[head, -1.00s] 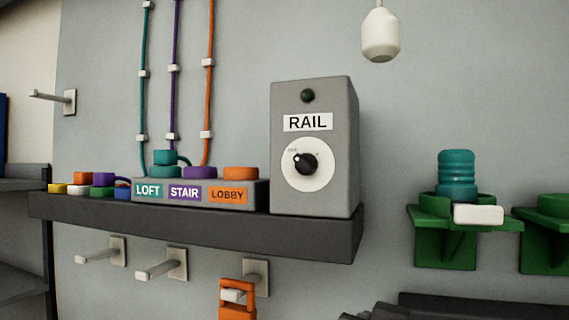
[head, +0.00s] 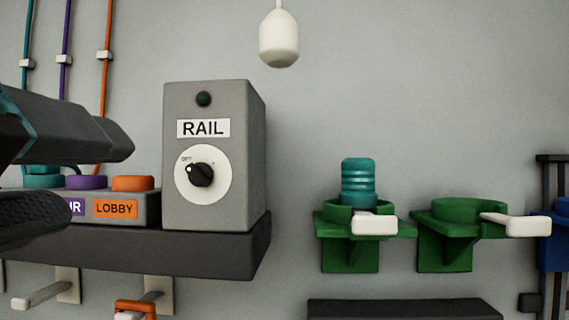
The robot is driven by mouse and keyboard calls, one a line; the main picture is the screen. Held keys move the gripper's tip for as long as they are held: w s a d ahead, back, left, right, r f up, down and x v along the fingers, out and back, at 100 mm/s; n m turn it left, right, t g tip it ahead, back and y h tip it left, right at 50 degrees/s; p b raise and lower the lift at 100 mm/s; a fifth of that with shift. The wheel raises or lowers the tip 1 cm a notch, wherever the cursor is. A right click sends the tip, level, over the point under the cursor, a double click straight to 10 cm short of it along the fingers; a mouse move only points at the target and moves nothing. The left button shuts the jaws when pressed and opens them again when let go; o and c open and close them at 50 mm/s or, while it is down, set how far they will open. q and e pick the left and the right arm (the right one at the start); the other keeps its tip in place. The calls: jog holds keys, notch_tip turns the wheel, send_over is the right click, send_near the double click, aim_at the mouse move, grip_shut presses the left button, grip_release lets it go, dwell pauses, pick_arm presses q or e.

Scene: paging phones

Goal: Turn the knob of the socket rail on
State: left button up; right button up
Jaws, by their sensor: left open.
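The RAIL box (head: 242,160) is a grey upright box on a dark shelf, left of centre in the head view. Its black knob (head: 201,174) sits on a white round dial, with its white mark pointing to the upper left, by the OFF label. A dark green lamp (head: 204,99) above the RAIL label looks unlit. My left gripper (head: 95,180) comes in from the left edge. Its two dark fingers are open, apart one above the other, empty, and left of the box without touching the knob. It hides part of the socket rail. My right gripper is not in view.
A grey socket rail (head: 152,208) with purple and orange plugs stands left of the box on the dark shelf (head: 200,252). Green brackets (head: 348,256) are on the wall at right, one holding a teal cylinder (head: 358,182). A white pendant (head: 279,40) hangs above. Pegs stick out below.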

pick_arm(q)
jog(key=p, duration=0.3)
send_near(192, 171)
jog(key=w+p, duration=0.2)
jog(key=w, duration=0.6)
jog(key=shift+w, duration=0.2)
jog(key=shift+w+a, duration=0.15)
jog(key=shift+w, duration=0.15)
jog(key=shift+s+d, duration=0.1)
jog(key=shift+d, duration=0.25)
jog(key=shift+a, duration=0.1)
jog(key=c, duration=1)
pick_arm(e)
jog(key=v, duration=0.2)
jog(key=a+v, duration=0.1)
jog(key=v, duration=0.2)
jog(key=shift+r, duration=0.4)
